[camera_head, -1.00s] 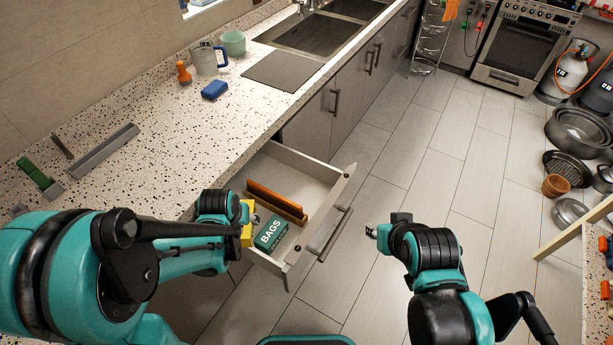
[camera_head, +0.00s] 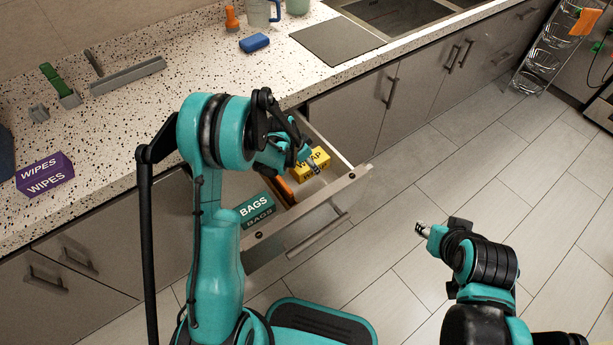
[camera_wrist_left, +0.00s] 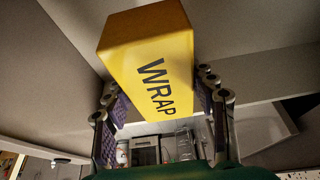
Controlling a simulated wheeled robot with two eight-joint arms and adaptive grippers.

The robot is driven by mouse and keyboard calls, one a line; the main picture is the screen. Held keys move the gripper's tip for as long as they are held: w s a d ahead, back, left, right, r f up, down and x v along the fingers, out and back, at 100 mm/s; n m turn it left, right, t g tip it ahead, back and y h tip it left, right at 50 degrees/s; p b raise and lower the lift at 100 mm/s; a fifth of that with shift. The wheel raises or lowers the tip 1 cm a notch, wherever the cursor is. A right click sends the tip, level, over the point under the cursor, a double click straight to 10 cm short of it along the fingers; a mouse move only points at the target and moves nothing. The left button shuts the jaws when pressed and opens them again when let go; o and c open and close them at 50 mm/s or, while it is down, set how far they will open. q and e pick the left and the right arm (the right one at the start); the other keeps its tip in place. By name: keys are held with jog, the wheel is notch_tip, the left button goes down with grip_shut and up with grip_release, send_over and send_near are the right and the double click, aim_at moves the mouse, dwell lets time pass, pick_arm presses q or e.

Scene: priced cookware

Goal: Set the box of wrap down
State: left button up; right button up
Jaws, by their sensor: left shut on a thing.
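The yellow box of wrap (camera_head: 311,163) is in the far part of the open drawer (camera_head: 318,203) in the head view. In the left wrist view the box of wrap (camera_wrist_left: 150,65) sits between both fingers, its lettering facing the camera. My left gripper (camera_head: 311,161) is shut on it; it also shows in the left wrist view (camera_wrist_left: 165,105). I cannot tell whether the box touches the drawer floor. My right gripper (camera_head: 422,228) hangs over the floor, away from the drawer; its fingertips are too small to judge.
A green box of bags (camera_head: 256,210) stands in the near part of the drawer, beside an orange-brown divider (camera_head: 284,190). A purple box of wipes (camera_head: 45,174) is on the speckled counter (camera_head: 115,125). A blue sponge (camera_head: 254,43) lies farther back. The floor right of the drawer is clear.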

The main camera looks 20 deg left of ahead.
pick_arm(q)
notch_tip(320, 180, down, 7)
jog(key=b, duration=0.3)
jog(key=shift+f, duration=0.2)
jog(key=shift+r, duration=0.1)
jog(key=o, duration=1.3)
jog(key=shift+c, duration=0.2)
